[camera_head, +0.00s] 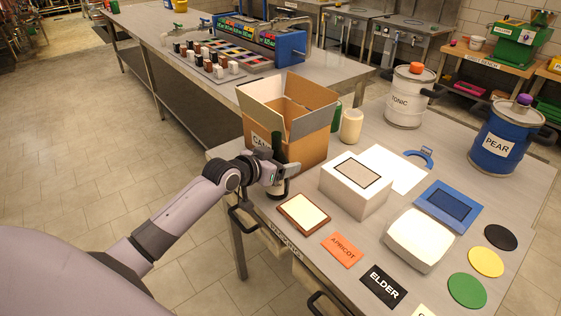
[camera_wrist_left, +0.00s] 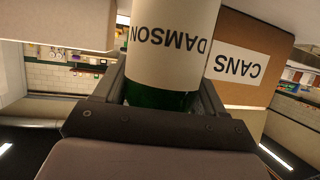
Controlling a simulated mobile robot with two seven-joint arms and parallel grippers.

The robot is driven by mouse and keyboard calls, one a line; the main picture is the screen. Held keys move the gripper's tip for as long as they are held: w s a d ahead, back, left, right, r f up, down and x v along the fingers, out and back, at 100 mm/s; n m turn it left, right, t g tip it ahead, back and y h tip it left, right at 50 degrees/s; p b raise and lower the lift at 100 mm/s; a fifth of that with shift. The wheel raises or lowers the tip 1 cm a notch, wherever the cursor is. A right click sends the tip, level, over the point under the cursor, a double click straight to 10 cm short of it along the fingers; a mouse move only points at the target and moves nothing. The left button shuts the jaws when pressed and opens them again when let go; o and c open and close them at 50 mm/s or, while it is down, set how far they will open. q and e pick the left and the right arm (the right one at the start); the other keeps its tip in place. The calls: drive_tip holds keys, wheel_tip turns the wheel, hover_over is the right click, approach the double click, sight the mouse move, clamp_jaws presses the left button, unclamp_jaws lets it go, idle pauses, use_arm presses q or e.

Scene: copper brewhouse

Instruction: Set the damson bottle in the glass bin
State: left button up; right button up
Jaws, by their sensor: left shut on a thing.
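The damson bottle (camera_wrist_left: 165,60) is green glass with a cream label reading DAMSON, upside down in the left wrist view. In the head view, the bottle (camera_head: 277,188) is upright at the table's near left edge, partly covered by my fingers. My left gripper (camera_head: 281,178) is shut on it. A cardboard box (camera_head: 307,140) with open flaps stands just behind the bottle; its label reads CANS in the left wrist view (camera_wrist_left: 235,65). I see no bin marked for glass. My right gripper is not in view.
A white block (camera_head: 354,196), a brown-framed pad (camera_head: 303,214) and an orange APRICOT card (camera_head: 342,250) lie right of the bottle. A cream cylinder (camera_head: 351,127) stands beside the box. TONIC (camera_head: 404,104) and PEAR (camera_head: 494,145) kegs stand at the back right.

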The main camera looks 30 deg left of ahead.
use_arm(q)
drive_tip(key=o, duration=1.3)
drive_tip(key=shift+f, duration=0.1)
